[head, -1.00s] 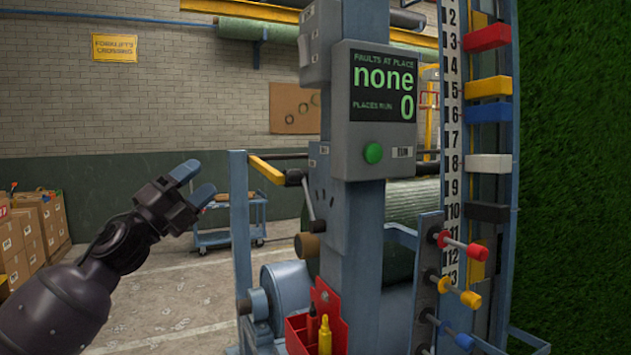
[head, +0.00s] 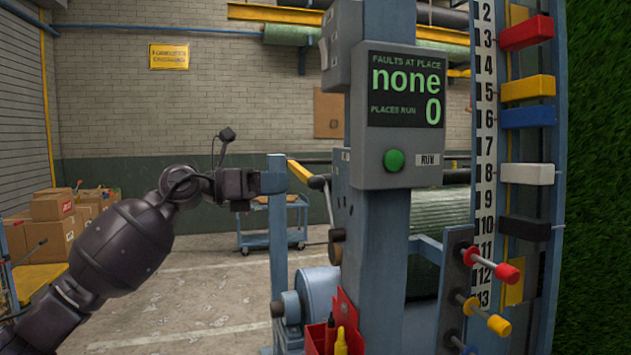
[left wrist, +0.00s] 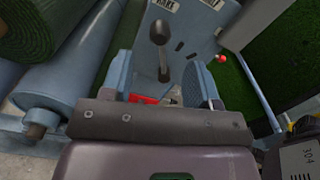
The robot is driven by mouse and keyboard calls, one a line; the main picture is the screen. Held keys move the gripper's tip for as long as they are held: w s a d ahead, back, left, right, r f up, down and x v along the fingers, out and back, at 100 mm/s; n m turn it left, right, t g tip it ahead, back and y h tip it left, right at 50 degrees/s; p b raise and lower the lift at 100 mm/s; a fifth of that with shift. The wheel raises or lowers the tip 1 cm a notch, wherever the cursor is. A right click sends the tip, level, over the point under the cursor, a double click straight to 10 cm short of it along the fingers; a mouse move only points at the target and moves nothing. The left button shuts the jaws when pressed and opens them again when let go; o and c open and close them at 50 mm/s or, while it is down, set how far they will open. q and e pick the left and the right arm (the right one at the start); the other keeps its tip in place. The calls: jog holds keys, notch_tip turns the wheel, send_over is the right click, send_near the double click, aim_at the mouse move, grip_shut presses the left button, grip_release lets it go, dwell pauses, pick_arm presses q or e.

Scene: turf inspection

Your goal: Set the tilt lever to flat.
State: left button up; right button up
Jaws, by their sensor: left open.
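A grey lever with a dark rounded knob (left wrist: 160,34) stands on a blue-grey plate in the left wrist view. In the head view a thin lever (head: 329,208) shows on the left side of the machine post, its knob end close to a yellow handle. I take it for the tilt lever; the plate's labels are cut off or too small to read surely. My left gripper (head: 273,182) is open and empty, just left of the yellow handle. In the left wrist view its fingers (left wrist: 158,88) stand apart, with the lever between and beyond them. I see no contact. My right gripper is not in view.
The yellow handle (head: 305,174) juts left from the post. A display box (head: 398,160) with a green button reads "none" and "0". A red holder (head: 336,325) hangs low on the post. Colored blocks and pegs line the right. A blue cart (head: 262,240) stands behind.

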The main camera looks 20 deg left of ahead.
aim_at(309, 182)
pick_arm(q)
jog(key=p+x, duration=0.1)
jog(key=x, duration=0.5)
jog(key=shift+w+d+r, duration=0.1)
jog(key=shift+w+d, duration=0.15)
jog(key=shift+d, duration=0.05)
jog(key=shift+w+d, duration=0.3)
jog(key=shift+d, duration=0.15)
jog(key=shift+c, duration=1.4)
jog(key=c, duration=0.5)
jog(key=shift+c, duration=1.2)
grip_shut()
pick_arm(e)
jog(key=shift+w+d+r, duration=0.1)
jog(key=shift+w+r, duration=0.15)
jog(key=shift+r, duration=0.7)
